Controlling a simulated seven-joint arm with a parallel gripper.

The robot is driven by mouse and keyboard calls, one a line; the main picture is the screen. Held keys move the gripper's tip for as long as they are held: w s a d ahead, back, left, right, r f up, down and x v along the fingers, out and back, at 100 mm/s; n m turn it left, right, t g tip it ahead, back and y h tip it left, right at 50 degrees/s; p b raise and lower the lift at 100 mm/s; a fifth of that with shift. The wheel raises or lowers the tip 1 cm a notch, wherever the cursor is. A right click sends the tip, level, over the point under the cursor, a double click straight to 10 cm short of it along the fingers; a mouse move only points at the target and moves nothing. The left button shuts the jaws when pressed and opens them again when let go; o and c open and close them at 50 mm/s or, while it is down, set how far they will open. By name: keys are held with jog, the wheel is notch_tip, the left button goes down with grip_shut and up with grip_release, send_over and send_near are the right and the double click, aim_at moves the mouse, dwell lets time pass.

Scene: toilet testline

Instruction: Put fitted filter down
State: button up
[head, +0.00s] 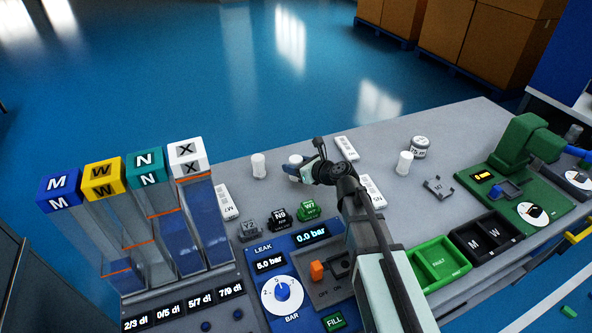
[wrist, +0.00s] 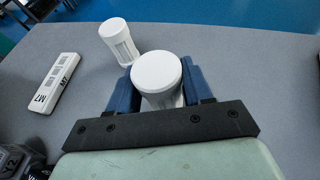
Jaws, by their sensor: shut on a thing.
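A white cylindrical filter (wrist: 157,75) stands between the two blue fingers of my gripper (wrist: 156,92) in the wrist view. The gripper is shut on its sides. In the head view the held filter (head: 295,160) shows only its top behind my gripper (head: 302,172), near the table's far edge. Its lower end is hidden, so I cannot tell whether it touches the table. A second white filter (head: 258,166) stands free to the left; it also shows in the wrist view (wrist: 118,42). A third white cylinder (head: 404,163) stands to the right.
A white M7 bar (wrist: 52,84) lies left of the gripper in the wrist view. Other white bars (head: 346,148) lie to the right. The blue leak panel (head: 290,280), small labelled blocks (head: 279,218) and a green bin (head: 438,262) are nearer. Bare grey tabletop (head: 460,140) lies far right.

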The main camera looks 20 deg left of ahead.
notch_tip(320, 180, up, 8)
jog(key=shift+f, duration=0.15)
jog(key=w+d+r+m+t+h, duration=0.2)
jog(key=w+d+r+m+t, duration=0.1)
jog(key=w+d, duration=1.25)
jog(key=w+d+r+m+t+h, duration=0.2)
jog(key=w+d, duration=0.8)
jog(key=d, duration=1)
jog(key=n+g+y, duration=0.3)
send_over(421, 140)
jog(key=shift+f, duration=4.15)
jog(key=shift+f, duration=0.1)
jog(key=o, duration=1.1)
